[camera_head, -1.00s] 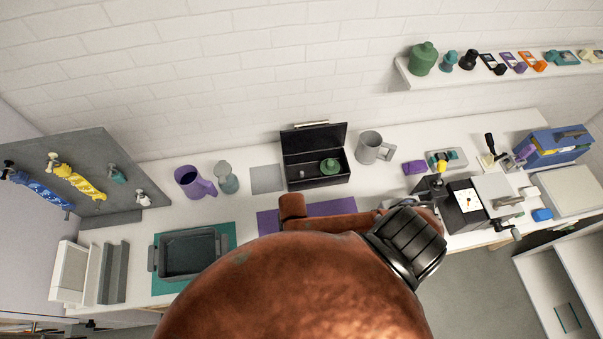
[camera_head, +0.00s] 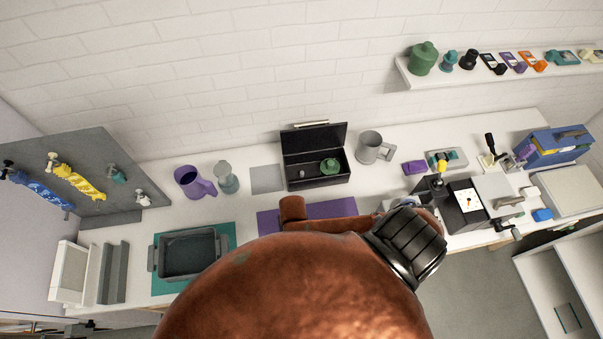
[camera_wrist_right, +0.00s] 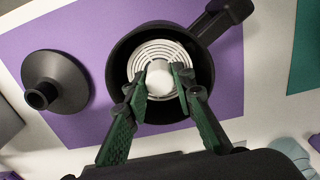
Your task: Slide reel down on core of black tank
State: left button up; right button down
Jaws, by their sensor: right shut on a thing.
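In the right wrist view, the round black tank (camera_wrist_right: 207,75) stands on a purple mat (camera_wrist_right: 80,126), its handle toward the upper right. The white ringed reel (camera_wrist_right: 160,50) sits within the tank's mouth as seen from above; how deep it is, I cannot tell. My right gripper (camera_wrist_right: 160,72) reaches over the tank, its green-padded fingers shut on the reel's pale middle part. The core beneath is hidden. In the head view, a large brown arm part of mine covers the tank and the right gripper. My left gripper is not in view.
A black funnel-shaped lid (camera_wrist_right: 52,84) lies left of the tank on the mat. In the head view, an open black box (camera_head: 317,170), a purple jug (camera_head: 194,182) and a grey jug (camera_head: 374,147) stand behind. A dark tray (camera_head: 187,254) is at left.

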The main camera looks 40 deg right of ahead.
jog(key=shift+f, duration=0.55)
jog(key=c, duration=1.5)
grip_release()
jog(key=shift+c, duration=0.2)
jog(key=shift+r, duration=0.15)
jog(key=shift+r, duration=3.85)
jog(key=shift+f, duration=0.1)
